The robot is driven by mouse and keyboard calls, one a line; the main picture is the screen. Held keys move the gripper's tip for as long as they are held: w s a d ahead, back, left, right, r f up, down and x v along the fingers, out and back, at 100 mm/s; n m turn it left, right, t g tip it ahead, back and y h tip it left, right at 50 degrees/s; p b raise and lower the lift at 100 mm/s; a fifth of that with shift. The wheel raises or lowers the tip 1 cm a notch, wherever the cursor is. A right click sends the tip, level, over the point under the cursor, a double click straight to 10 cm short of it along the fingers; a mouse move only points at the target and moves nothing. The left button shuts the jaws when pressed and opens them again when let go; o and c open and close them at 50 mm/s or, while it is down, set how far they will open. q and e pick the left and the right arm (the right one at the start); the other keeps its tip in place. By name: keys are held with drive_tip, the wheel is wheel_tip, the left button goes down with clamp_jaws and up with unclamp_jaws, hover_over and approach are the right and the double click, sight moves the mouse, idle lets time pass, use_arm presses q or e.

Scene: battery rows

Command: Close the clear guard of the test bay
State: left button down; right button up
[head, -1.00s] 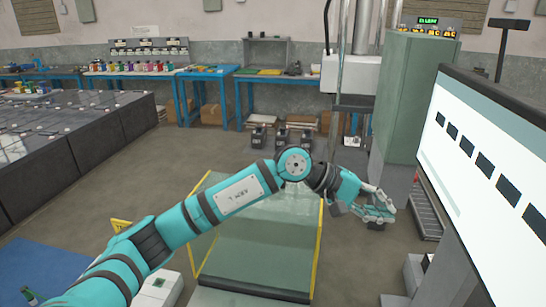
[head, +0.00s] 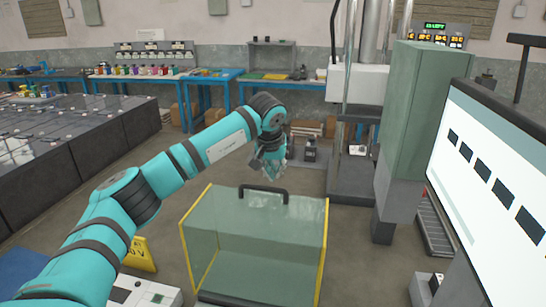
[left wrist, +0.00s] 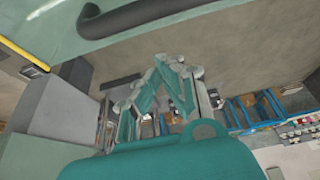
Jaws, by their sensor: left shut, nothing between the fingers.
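The clear guard (head: 256,230) of the test bay shows in the head view as a see-through box shape with yellow side edges. Its dark handle (head: 264,190) stands at the upper far edge and also curves across the top of the left wrist view (left wrist: 150,14). My left gripper (head: 272,166) is just beyond and above the handle, apart from it, pointing down. In the left wrist view its fingers (left wrist: 170,90) are shut and empty. I cannot tell the guard's exact angle. My right gripper is not in view.
A screen (head: 490,180) and a green cabinet (head: 418,120) stand at the right. A dark bench (head: 60,150) is at the left, and blue tables (head: 210,85) line the back wall.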

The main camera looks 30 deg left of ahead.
sight(272, 195)
use_arm(q)
drive_tip(key=shift+s+d+f+p, duration=0.1)
drive_tip(key=shift+s+d+p, duration=0.1)
drive_tip(key=shift+s, duration=0.35)
drive_tip(key=shift+s+d+f+p, duration=0.15)
drive_tip(key=shift+s+p, duration=0.1)
drive_tip(key=shift+s, duration=0.25)
drive_tip(key=shift+s+d+r+p, duration=0.1)
drive_tip(key=shift+s+d+p, duration=0.1)
drive_tip(key=shift+s, duration=0.35)
